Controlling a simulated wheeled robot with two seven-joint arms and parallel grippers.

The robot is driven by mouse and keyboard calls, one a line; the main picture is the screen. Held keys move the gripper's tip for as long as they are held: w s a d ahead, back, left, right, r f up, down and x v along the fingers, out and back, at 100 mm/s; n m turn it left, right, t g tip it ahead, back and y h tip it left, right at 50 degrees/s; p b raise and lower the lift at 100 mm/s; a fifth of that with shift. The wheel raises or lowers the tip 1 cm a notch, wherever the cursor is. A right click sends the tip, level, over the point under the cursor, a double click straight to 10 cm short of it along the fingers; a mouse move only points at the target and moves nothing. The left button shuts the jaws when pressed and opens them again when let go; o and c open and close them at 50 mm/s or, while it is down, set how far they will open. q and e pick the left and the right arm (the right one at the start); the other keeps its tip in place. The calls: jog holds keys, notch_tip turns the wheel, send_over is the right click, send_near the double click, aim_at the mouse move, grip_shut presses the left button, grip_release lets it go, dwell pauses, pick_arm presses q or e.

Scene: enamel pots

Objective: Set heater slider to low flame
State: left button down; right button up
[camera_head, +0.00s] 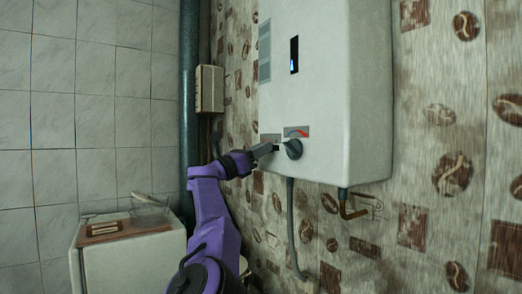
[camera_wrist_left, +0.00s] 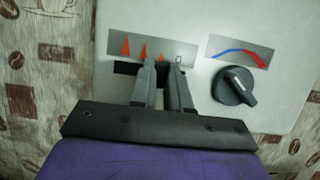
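The heater (camera_head: 325,90) is a pale box on the patterned wall. In the left wrist view, a grey label with red flames (camera_wrist_left: 150,50) sits above a dark slider slot (camera_wrist_left: 125,68), whose left end shows. My left gripper (camera_head: 268,149) reaches the lower front of the heater. In the left wrist view, its fingertips (camera_wrist_left: 165,67) are over the slot, below the right part of the flame label, with a narrow dark gap between them. The slider's handle is hidden or cannot be told from the dark gap. My right gripper is in neither view.
A black round knob (camera_wrist_left: 234,86) under a blue-red label (camera_wrist_left: 238,51) is close right of my left fingers. A grey hose (camera_head: 291,225) and a pipe (camera_head: 345,205) hang below the heater. A pale cabinet (camera_head: 135,262) stands at lower left, and a dark pipe (camera_head: 188,90) runs down the wall corner.

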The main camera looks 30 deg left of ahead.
pick_arm(q)
jog(key=shift+w+a+p, duration=0.2)
jog(key=shift+w+a, duration=0.05)
jog(key=shift+a, duration=0.3)
jog(key=shift+w+a+p, duration=0.15)
jog(key=shift+w+a, duration=0.05)
jog(key=shift+a, duration=0.35)
jog(key=shift+d, duration=0.1)
jog(key=c, duration=1.1)
grip_release()
jog(key=b+v, duration=0.8)
jog(key=v, duration=0.2)
jog(key=shift+s+f, duration=0.1)
jog(key=shift+s, duration=0.15)
